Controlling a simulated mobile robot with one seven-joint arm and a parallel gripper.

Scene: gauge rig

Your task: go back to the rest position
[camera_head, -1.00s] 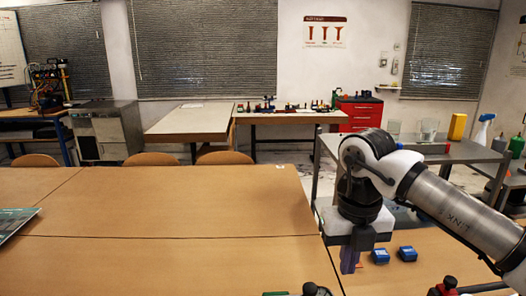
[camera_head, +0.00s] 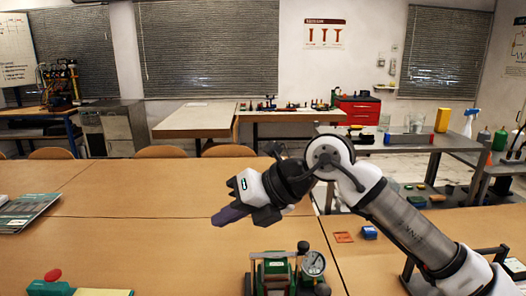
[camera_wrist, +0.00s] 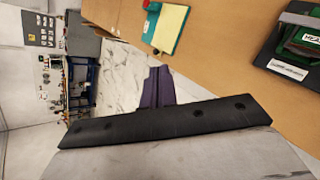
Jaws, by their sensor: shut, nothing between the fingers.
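My gripper (camera_head: 228,216) is held above the long brown table (camera_head: 120,230), left of my arm, and points to the left and slightly down. Its purple fingers are shut with nothing between them. In the wrist view the shut fingers (camera_wrist: 158,88) show against a pale marbled floor beside the table edge. The gauge rig (camera_head: 274,274), with a green body and a round dial, stands on the table at the bottom of the head view, below and right of my gripper, apart from it.
A green holder with a red knob (camera_head: 50,284) lies at the near left beside a yellow pad (camera_head: 104,292). A blue block (camera_head: 369,232) and a flat orange piece (camera_head: 343,237) lie right of the rig. A booklet (camera_head: 28,210) lies at the far left. The middle of the table is clear.

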